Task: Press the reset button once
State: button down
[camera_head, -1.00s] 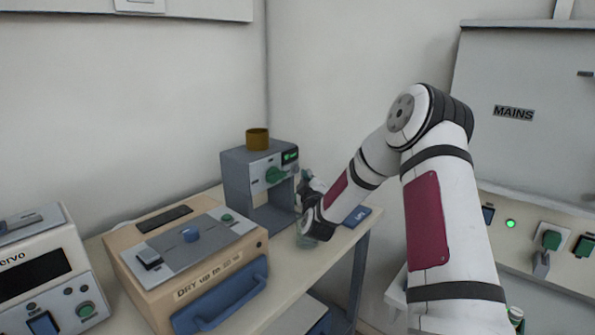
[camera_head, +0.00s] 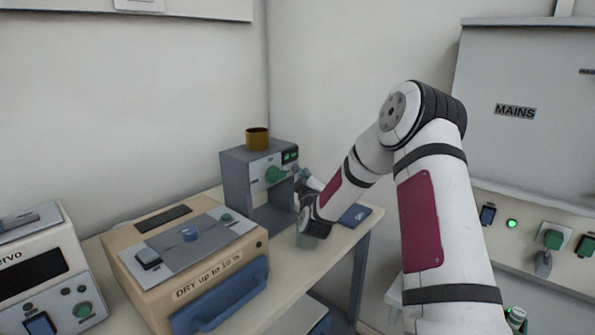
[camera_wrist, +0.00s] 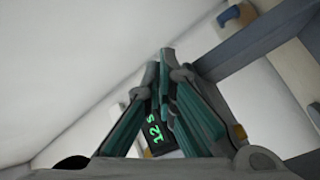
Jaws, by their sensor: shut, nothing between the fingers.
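A grey bench device (camera_head: 236,182) with a brown cup (camera_head: 257,139) on top has a green knob (camera_head: 277,175) and a small lit display (camera_head: 290,156) on its front. My gripper (camera_head: 302,176) is close to the right side of this front, partly hidden behind my wrist. In the wrist view my gripper (camera_wrist: 163,57) is shut and empty, its fingertips together. The display (camera_wrist: 153,133), reading about "12 s" in green, shows behind the fingers. I cannot pick out the reset button for certain; the fingers cover part of the panel. Contact cannot be told.
A beige drying oven (camera_head: 190,262) with a blue handle stands left on the bench. A white instrument (camera_head: 45,270) is further left. The mains panel (camera_head: 520,110) is right.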

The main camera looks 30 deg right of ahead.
jog(key=shift+w+a+b, duration=0.15)
jog(key=shift+w+b, duration=0.15)
jog(key=shift+w, duration=0.1)
dwell(0.3)
jog(key=shift+s, duration=0.2)
jog(key=shift+s+d, duration=0.25)
jog(key=shift+s, duration=0.45)
jog(key=shift+s+d+p, duration=0.2)
jog(key=shift+s+d, duration=0.1)
jog(key=shift+s, duration=0.5)
jog(key=shift+s+d+p, duration=0.25)
jog(key=shift+s+d, duration=0.05)
jog(key=shift+s, duration=0.45)
jog(key=shift+s+d+p, duration=0.2)
jog(key=shift+s+d, duration=0.1)
jog(key=shift+s, duration=0.5)
